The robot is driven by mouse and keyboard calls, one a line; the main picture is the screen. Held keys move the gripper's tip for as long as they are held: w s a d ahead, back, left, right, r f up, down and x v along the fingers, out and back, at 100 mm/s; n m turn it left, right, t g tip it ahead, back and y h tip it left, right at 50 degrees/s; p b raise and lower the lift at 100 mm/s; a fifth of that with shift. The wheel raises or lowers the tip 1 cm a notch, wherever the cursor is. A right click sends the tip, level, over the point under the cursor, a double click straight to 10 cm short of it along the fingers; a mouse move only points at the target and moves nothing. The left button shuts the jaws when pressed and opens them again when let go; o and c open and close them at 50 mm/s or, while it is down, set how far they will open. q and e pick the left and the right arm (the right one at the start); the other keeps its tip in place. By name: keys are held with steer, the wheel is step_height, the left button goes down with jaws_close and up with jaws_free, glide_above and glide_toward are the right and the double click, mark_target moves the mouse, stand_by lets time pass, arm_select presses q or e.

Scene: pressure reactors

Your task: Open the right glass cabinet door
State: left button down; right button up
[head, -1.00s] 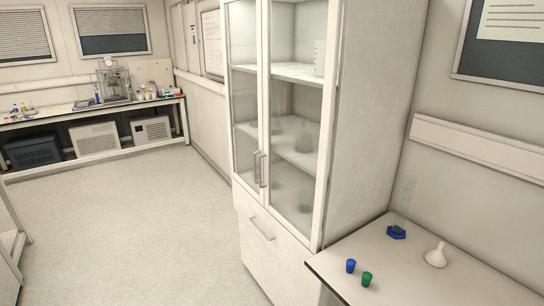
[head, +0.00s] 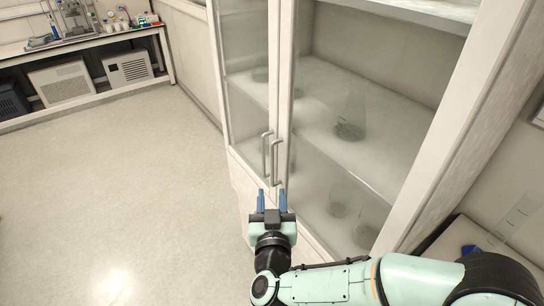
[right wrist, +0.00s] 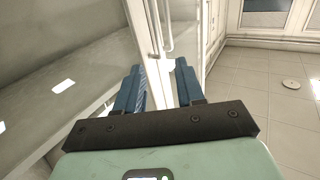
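The white cabinet has two glass doors, both looking closed. The right glass door (head: 318,165) shows flasks and beakers on shelves behind it. Its vertical bar handle (head: 275,160) is near the door's left edge, beside the left door's handle (head: 265,152). My right gripper (head: 271,196) is open and empty, its two blue fingers pointing at the cabinet just below the handles in the head view. In the right wrist view, the open fingers (right wrist: 160,82) have the door frame edge and a handle (right wrist: 168,28) beyond their gap; contact is not visible. My left gripper is out of view.
The left glass door (head: 243,100) stands beside the right one. Open floor (head: 120,190) lies left of the cabinet. A side table (head: 468,240) with a blue-based cylinder is at the right. A bench (head: 90,42) with equipment is at the back left.

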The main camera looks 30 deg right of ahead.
mark_target(272, 155)
steer(key=x, duration=0.4)
steer(key=p+x, duration=0.1)
steer(key=x, duration=0.3)
steer(key=r+x, duration=0.1)
steer(key=x, duration=0.3)
steer(key=shift+w+d, duration=0.2)
steer(key=shift+d, duration=0.25)
jaws_close()
